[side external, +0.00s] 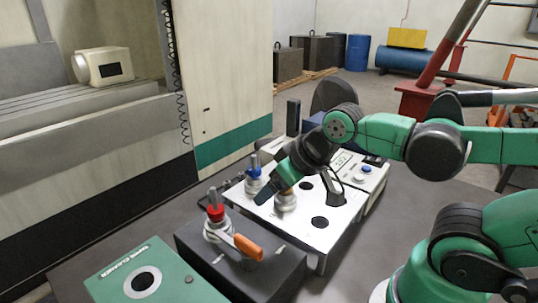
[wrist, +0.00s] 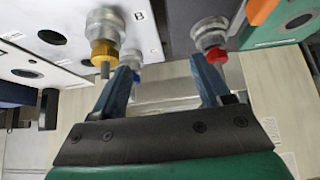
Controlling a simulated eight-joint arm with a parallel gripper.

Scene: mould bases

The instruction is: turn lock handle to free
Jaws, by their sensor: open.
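The orange lock handle (side external: 248,247) sticks out from the foot of a red-collared metal fitting (side external: 215,211) on a dark block. In the wrist view, part of the orange handle (wrist: 262,10) shows at the top right edge. My gripper (side external: 262,196) is above the white panel, up and to the right of the handle and apart from it. In the wrist view, my gripper (wrist: 163,64) has its two blue fingers spread with nothing held. The right finger lies close to the red-collared fitting; I cannot tell if they touch.
A blue-collared fitting (side external: 254,176) and a yellow-collared fitting (wrist: 103,48) stand near my fingers. The dark block (side external: 262,268) bears the red fitting. A green plate (side external: 110,282) with a hole lies front left. A machine cabinet (side external: 222,90) rises behind.

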